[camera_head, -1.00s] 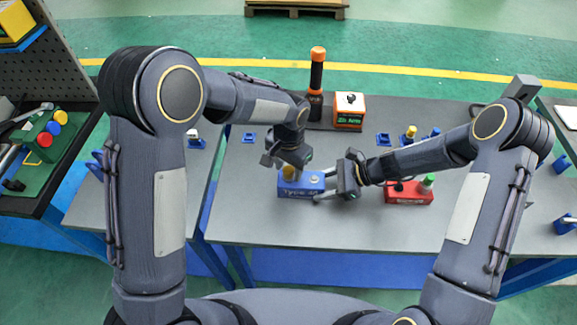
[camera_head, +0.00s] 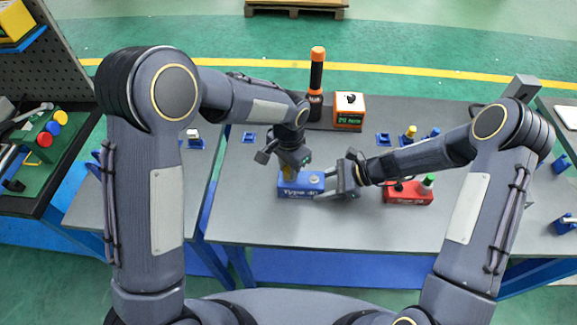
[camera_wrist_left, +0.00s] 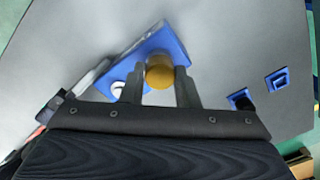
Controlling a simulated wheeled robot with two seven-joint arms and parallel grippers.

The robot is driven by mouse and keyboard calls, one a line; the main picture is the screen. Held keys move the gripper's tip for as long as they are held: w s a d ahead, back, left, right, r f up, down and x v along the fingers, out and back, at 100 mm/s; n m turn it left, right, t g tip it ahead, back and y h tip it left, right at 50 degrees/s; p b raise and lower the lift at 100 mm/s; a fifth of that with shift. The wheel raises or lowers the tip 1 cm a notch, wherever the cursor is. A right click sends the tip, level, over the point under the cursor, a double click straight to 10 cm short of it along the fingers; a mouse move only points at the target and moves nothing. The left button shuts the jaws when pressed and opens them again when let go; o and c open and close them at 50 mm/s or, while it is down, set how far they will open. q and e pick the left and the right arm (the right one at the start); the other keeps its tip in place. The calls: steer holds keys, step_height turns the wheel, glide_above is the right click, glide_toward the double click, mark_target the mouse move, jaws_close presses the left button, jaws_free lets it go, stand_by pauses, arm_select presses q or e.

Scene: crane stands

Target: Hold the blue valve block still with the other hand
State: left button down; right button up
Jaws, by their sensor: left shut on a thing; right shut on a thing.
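The blue valve block (camera_head: 298,191) lies on the grey table, with "Type" lettering on its front face. A yellow-brown knob stands on its left part and a pale round piece on its right part. My left gripper (camera_head: 288,172) comes from above and is shut on the knob; in the left wrist view the knob (camera_wrist_left: 159,71) sits between the two fingers, above the blue block (camera_wrist_left: 150,45). My right gripper (camera_head: 331,188) reaches in from the right and is shut on the right end of the block. Its fingers partly hide that end.
A red block (camera_head: 408,198) with a green knob stands to the right, below my right forearm. Behind are an orange-black tool (camera_head: 317,75) and an orange-white box with a display (camera_head: 349,112). Small blue holders (camera_head: 384,139) sit farther back. The table front is clear.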

arm_select(q)
steer(key=m, duration=0.2)
steer(key=shift+m, duration=0.4)
steer(key=shift+m, duration=0.9)
steer(key=m, duration=0.3)
steer(key=m, duration=0.4)
steer(key=shift+m, duration=0.8)
